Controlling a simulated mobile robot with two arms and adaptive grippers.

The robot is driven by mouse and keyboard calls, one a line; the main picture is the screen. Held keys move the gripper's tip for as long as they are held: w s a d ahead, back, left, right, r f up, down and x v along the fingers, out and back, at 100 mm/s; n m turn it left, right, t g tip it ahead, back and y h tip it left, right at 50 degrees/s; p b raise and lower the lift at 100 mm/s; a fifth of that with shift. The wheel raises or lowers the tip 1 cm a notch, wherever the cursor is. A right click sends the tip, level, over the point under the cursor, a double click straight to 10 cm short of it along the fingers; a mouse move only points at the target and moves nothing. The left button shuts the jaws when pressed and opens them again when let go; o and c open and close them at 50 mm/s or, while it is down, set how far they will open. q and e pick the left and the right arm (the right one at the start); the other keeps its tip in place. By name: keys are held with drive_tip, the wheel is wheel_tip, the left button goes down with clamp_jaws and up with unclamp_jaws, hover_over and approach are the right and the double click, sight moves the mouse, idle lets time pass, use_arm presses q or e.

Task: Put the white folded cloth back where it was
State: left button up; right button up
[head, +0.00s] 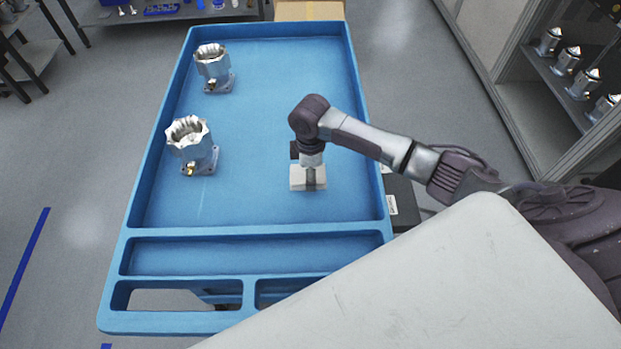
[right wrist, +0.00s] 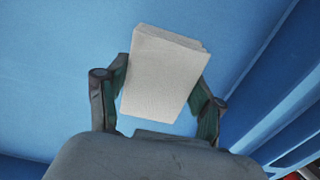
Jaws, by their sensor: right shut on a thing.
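The white folded cloth (head: 299,178) is a small off-white block over the blue tray, right of the middle in the head view. In the right wrist view the cloth (right wrist: 165,75) sits between the two fingers. My right gripper (head: 313,178) points down and is shut on the cloth. It also shows in the right wrist view (right wrist: 160,95), with a finger on each side of the cloth. I cannot tell whether the cloth touches the tray floor. My left gripper is not in view.
The blue tray (head: 270,248) has a raised rim and narrow compartments at the near end. Two metal housings (head: 196,140) (head: 213,66) stand on its left side. The tray floor between them and the cloth is clear. A cabinet shelf (head: 545,75) with several metal parts stands at the right.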

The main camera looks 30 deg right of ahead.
drive_tip(key=shift+s+f, duration=0.1)
drive_tip(key=shift+f, duration=2)
drive_tip(key=o, duration=1.1)
drive_tip(key=shift+f, duration=0.15)
wheel_tip(320, 180, up, 12)
drive_tip(key=shift+r+b, duration=0.2)
drive_tip(key=shift+b, duration=0.2)
